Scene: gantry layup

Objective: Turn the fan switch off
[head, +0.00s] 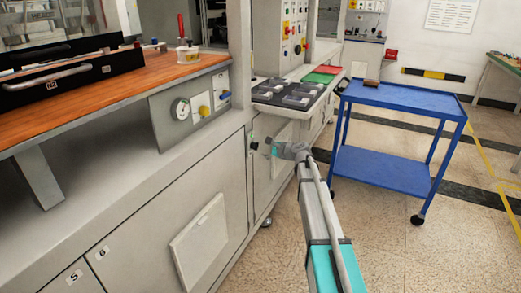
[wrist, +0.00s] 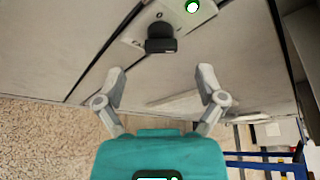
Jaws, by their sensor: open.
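The switch is a black rotary knob (wrist: 161,38) on a small light panel (wrist: 205,14) on the grey cabinet front. A "0" mark and a lit green lamp (wrist: 192,6) are on the panel. In the head view the panel (head: 251,137) is small, so the knob's setting cannot be told there. My gripper (wrist: 160,72) is open and empty, fingers spread to either side below the knob in the wrist view, apart from it. In the head view my gripper (head: 272,148) is just right of the panel, its fingertips hard to make out.
A blue cart (head: 385,172) stands to the right. A grey tray with dark compartments (head: 290,92) juts out above my gripper. A dial and knob panel (head: 192,108) is on the bench front at left. The floor (head: 300,250) around my arm is clear.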

